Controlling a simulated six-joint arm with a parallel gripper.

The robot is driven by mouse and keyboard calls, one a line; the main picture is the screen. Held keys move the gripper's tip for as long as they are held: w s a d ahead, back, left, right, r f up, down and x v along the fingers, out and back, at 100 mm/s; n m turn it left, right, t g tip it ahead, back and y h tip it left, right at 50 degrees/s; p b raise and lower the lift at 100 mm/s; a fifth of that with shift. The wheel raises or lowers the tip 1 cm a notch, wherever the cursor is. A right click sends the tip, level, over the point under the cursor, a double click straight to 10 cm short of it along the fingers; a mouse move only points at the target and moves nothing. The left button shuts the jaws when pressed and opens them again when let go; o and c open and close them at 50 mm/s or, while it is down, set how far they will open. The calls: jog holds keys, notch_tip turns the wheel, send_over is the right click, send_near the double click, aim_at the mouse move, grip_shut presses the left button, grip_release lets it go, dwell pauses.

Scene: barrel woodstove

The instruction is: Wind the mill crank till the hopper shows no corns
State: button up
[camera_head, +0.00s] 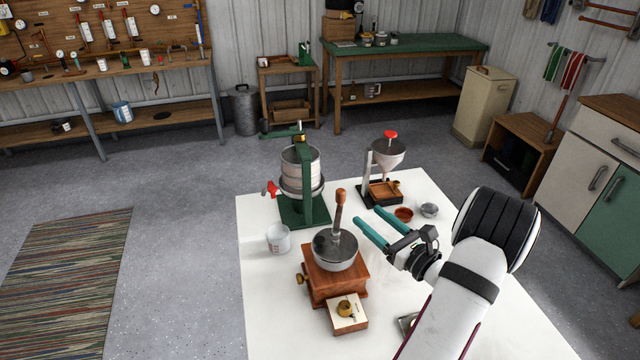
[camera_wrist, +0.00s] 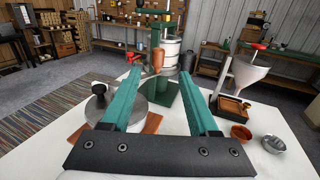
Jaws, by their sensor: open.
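The mill is a wooden box (camera_head: 340,288) with a round grey metal hopper (camera_head: 322,252) on top. Its crank (camera_head: 338,238) rises from the hopper and ends in an upright wooden handle (camera_head: 340,212). I cannot make out any corns in the hopper. My gripper (camera_head: 369,218) has two teal fingers, open and empty, just right of the handle in the head view. In the wrist view the handle (camera_wrist: 157,58) shows beyond and between the fingertips (camera_wrist: 161,74), apart from them. The hopper (camera_wrist: 152,110) is partly hidden behind the left finger.
A green-framed press (camera_head: 302,175) and a funnel stand (camera_head: 388,160) stand behind the mill on the white table (camera_head: 262,315). A pale cup (camera_head: 278,240) is left of the mill. A brown bowl (camera_head: 404,214) and a metal bowl (camera_head: 429,210) lie behind my gripper.

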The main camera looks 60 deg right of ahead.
aim_at(338, 213)
jog(key=x, duration=1.4)
jog(key=shift+w, duration=0.15)
jog(key=shift+a, duration=0.15)
grip_shut()
dwell(0.5)
